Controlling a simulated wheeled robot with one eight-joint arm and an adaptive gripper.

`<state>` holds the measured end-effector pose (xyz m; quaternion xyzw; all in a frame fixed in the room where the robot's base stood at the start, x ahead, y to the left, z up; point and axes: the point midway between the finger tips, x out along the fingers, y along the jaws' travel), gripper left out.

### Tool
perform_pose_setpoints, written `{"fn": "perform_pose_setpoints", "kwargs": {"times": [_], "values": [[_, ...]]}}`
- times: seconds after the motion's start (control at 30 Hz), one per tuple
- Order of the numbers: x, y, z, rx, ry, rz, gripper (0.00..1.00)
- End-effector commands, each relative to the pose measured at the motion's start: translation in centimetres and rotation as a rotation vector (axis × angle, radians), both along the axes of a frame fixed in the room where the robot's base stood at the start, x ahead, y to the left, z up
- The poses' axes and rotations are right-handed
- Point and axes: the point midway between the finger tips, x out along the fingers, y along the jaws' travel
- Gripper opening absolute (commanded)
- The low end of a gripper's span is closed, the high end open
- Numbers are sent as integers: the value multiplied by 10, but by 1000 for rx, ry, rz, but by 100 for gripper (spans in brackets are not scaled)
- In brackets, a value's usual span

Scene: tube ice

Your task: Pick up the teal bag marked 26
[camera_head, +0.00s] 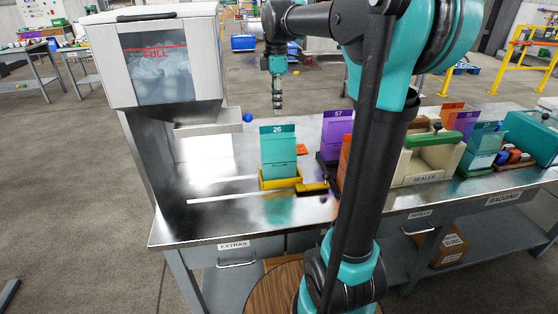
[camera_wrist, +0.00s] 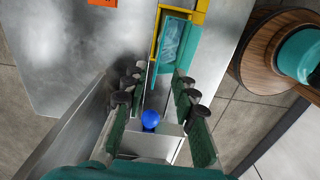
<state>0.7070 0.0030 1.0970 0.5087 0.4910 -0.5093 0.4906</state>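The teal bag marked 26 (camera_head: 278,155) stands upright in a yellow holder (camera_head: 281,183) on the metal table. In the wrist view the teal bag (camera_wrist: 172,50) shows from above, ahead of the fingertips and toward the right finger. The yellow holder (camera_wrist: 158,35) runs along its edge. My gripper (camera_head: 278,100) points down above the bag's top edge, apart from it as far as I can see. In the wrist view my gripper (camera_wrist: 160,86) is open, with wide space between its fingers and nothing held.
An ice machine (camera_head: 165,60) with a chute stands at the left. A sealer (camera_head: 430,160) is further right. A blue ball (camera_head: 247,117) is near the chute; it also shows in the wrist view (camera_wrist: 150,119).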

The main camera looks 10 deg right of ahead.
Motion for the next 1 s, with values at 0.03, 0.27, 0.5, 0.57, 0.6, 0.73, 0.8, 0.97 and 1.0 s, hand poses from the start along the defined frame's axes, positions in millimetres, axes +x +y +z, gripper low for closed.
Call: {"fn": "perform_pose_setpoints", "kwargs": {"times": [0.03, 0.27, 0.5, 0.57, 0.6, 0.73, 0.8, 0.97, 1.0], "values": [[0, 0, -11, 0, 0, -1, 28], [0, 0, -56, 0, -1, -2, 28], [0, 0, -82, 0, -1, -2, 28], [0, -1, -85, 0, -1, -3, 28], [0, -1, -87, 0, -1, -3, 28], [1, -3, -102, 0, -1, -3, 28], [2, -4, -113, 0, -1, -3, 28], [2, -4, -131, 0, -1, -2, 28], [2, -4, -134, 0, -1, -2, 28]]}}
